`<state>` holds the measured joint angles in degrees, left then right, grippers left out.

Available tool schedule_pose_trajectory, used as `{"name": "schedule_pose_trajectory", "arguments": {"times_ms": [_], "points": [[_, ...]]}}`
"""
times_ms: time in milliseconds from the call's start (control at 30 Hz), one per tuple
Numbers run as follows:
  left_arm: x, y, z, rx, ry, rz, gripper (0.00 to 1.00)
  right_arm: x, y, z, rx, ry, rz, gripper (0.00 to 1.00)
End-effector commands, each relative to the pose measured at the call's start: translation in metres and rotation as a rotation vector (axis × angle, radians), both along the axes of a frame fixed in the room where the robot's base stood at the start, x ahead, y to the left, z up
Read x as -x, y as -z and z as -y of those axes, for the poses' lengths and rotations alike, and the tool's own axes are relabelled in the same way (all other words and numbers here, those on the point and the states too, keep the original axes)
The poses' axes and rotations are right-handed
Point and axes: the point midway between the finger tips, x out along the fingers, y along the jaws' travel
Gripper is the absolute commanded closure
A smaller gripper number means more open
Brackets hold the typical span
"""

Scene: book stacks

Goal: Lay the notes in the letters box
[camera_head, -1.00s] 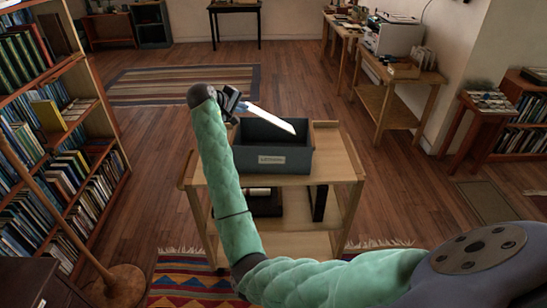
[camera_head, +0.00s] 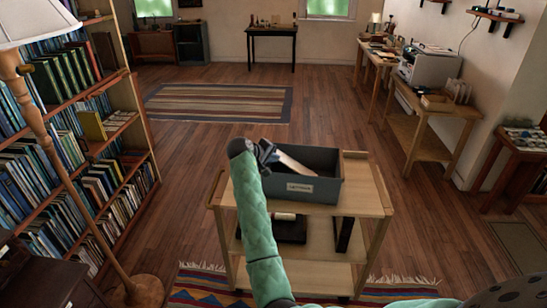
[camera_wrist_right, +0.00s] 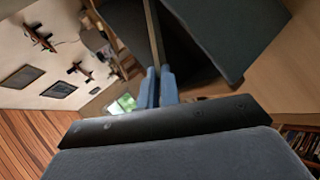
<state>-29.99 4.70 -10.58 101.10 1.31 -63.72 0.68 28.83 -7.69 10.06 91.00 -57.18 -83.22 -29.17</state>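The letters box (camera_head: 310,190) is a dark grey open box with a pale front label, on top of a light wooden cart. My right gripper (camera_head: 270,156) is over the box's left part, at its opening. It is shut on the notes (camera_head: 292,162), a thin pale sheet or bundle slanting down to the right into the box's opening. In the right wrist view, the blue fingers (camera_wrist_right: 157,87) pinch the notes (camera_wrist_right: 153,35), seen edge-on, with the dark box (camera_wrist_right: 215,40) around them. Whether the notes touch the box floor is hidden. My left gripper is not in view.
The wooden cart (camera_head: 365,200) has a lower shelf with a dark object (camera_head: 287,230). A bookcase (camera_head: 75,150) and a floor lamp (camera_head: 35,110) stand at the left. Side tables with a printer (camera_head: 430,65) line the right wall. Open floor lies behind the cart.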

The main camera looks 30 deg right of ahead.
Motion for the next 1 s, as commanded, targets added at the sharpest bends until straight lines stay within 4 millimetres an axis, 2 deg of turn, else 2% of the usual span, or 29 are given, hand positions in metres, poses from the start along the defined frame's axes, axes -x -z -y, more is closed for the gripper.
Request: {"name": "schedule_pose_trajectory", "arguments": {"times_ms": [400,500,533,1000], "points": [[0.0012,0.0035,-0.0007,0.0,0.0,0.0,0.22,0.0,0.005,-0.0002,0.0,0.0,0.0,1.0],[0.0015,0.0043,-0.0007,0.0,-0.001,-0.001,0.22,0.0,0.005,-0.0001,0.0,0.0,0.0,0.78],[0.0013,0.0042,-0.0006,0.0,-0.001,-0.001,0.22,0.0,0.005,-0.0002,0.0,0.0,0.0,0.73],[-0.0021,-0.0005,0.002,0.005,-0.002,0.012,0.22,-0.0014,-0.0025,0.0004,0.0,-0.001,0.001,0.73]]}}
